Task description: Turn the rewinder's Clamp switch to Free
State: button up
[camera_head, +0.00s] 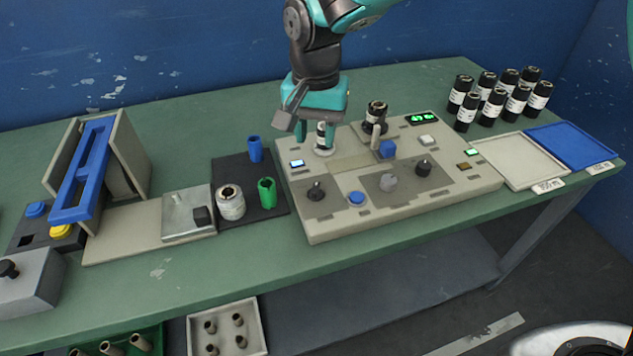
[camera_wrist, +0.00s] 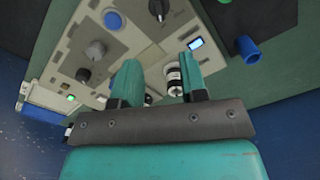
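The rewinder (camera_head: 330,222) is a beige console with knobs, buttons and small lit displays. It has a black knob at the left (camera_head: 316,190), a grey knob in the middle (camera_head: 388,183) and another black knob at the right (camera_head: 424,166). I cannot read which is the Clamp switch or its setting. The left black knob (camera_wrist: 159,8) and the grey knob (camera_wrist: 95,48) also show in the wrist view. My gripper (camera_head: 320,129) is open above the console's back left. A small white-and-black roll (camera_wrist: 174,78) stands between its fingers (camera_wrist: 160,82), nearer one finger; I cannot tell whether they touch.
A dark roll (camera_head: 376,112) and a blue block (camera_head: 387,148) stand on the console. A dark mat (camera_head: 231,172) with blue and green cylinders lies left. Several black rolls (camera_head: 495,100) and two trays, white (camera_head: 520,160) and blue (camera_head: 570,147), are right.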

aim_at(316, 185)
notch_tip(316, 185, down, 12)
jog(key=shift+f, duration=0.1)
jog(key=shift+c, duration=0.4)
grip_shut()
